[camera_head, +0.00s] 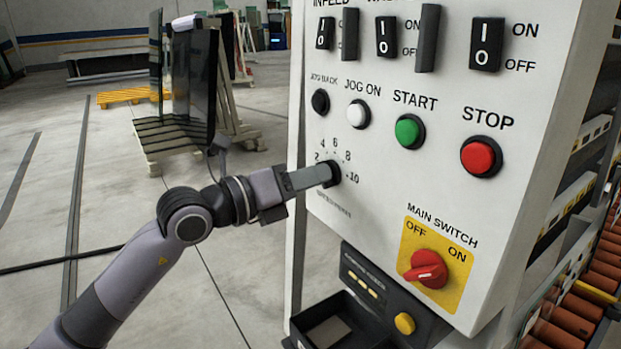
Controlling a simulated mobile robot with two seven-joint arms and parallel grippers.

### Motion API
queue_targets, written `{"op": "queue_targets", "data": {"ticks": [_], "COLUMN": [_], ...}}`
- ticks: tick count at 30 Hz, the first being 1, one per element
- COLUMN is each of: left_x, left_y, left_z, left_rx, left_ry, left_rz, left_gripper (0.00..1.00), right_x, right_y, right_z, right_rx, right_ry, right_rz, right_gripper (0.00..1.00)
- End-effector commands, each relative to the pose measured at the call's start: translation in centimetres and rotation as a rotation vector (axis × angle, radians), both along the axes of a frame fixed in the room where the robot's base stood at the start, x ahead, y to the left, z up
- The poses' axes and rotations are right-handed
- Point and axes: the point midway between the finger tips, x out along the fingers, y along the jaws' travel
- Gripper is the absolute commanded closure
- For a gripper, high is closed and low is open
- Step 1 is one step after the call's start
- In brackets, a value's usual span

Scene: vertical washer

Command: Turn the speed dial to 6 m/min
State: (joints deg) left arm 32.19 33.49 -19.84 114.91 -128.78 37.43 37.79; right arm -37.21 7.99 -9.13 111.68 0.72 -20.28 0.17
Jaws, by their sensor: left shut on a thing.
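The speed dial (335,173) is a small black knob low on the left of the white control panel (385,225). Printed numbers 2, 4, 6, 8 and 10 run around it. My left gripper (325,176) reaches in from the left and is shut on the dial. The gripper covers part of the knob, so I cannot tell which number it points to. My right gripper is not in view.
Above the dial are black, white, green (409,131) and red (481,157) buttons and rocker switches. A red main switch (426,268) on a yellow plate sits lower right. A dark tray (325,325) juts out below. Orange rollers (572,318) stand at right. Open floor lies left.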

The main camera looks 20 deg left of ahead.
Motion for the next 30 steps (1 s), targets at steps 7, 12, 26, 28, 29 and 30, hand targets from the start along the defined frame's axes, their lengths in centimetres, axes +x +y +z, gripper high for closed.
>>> {"op": "queue_targets", "data": {"ticks": [7, 12, 26, 28, 29, 30], "left_x": [0.0, 0.0, -0.1, -0.1, -0.1, -0.1], "left_y": [0.0, 0.0, -0.1, -0.1, -0.1, -0.1], "left_z": [-0.3, -0.3, -0.2, -0.2, -0.1, -0.1], "left_rx": [0.116, 0.227, 0.464, 0.483, 0.490, 0.498], "left_ry": [-0.092, -0.177, -0.360, -0.375, -0.380, -0.387], "left_rz": [0.000, 0.000, 0.000, 0.000, 0.000, -0.001], "left_gripper": [1.00, 1.00, 1.00, 1.00, 1.00, 1.00], "right_x": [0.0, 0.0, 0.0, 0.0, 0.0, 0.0], "right_y": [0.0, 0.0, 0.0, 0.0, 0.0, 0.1], "right_z": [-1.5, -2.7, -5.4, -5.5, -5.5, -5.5], "right_rx": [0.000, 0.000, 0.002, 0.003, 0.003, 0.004], "right_ry": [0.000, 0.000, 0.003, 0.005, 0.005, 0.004], "right_rz": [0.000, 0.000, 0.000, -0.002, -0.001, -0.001], "right_gripper": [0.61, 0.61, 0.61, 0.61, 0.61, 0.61]}}
